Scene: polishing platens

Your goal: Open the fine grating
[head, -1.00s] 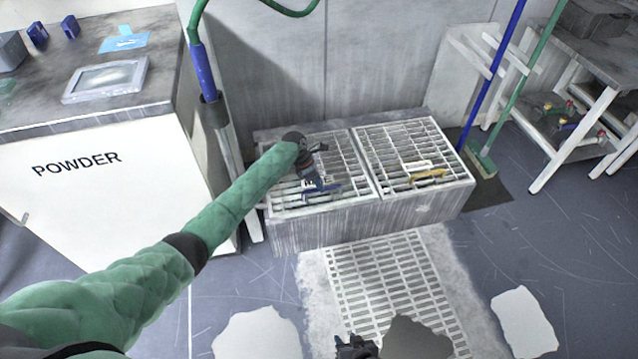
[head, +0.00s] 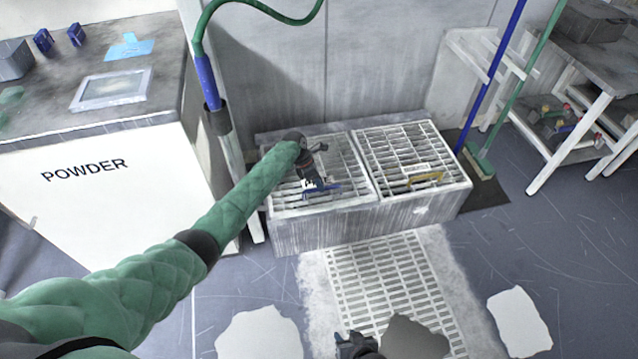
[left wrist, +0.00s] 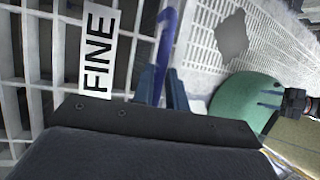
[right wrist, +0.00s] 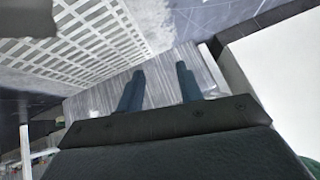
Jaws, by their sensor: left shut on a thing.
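The fine grating (head: 347,165) is the left of two white slatted covers on the low grey trough, and it looks flat in its frame. A "FINE" label (left wrist: 98,48) lies on its bars in the left wrist view. Its blue handle (left wrist: 165,40) runs up from between my left fingers. My left gripper (head: 318,186) is shut on this handle; the fingers also show in the left wrist view (left wrist: 161,88), partly hidden by the gripper body. My right gripper (right wrist: 158,84) is open and empty, low over the floor in front of the trough.
The right grating (head: 405,150) has a yellow handle (head: 425,180). A floor grille (head: 390,280) lies in front of the trough (head: 370,228). The powder cabinet (head: 110,215) stands at left, with a hose in a blue holder beside it. A broom (head: 482,165) and white-legged bench are at right.

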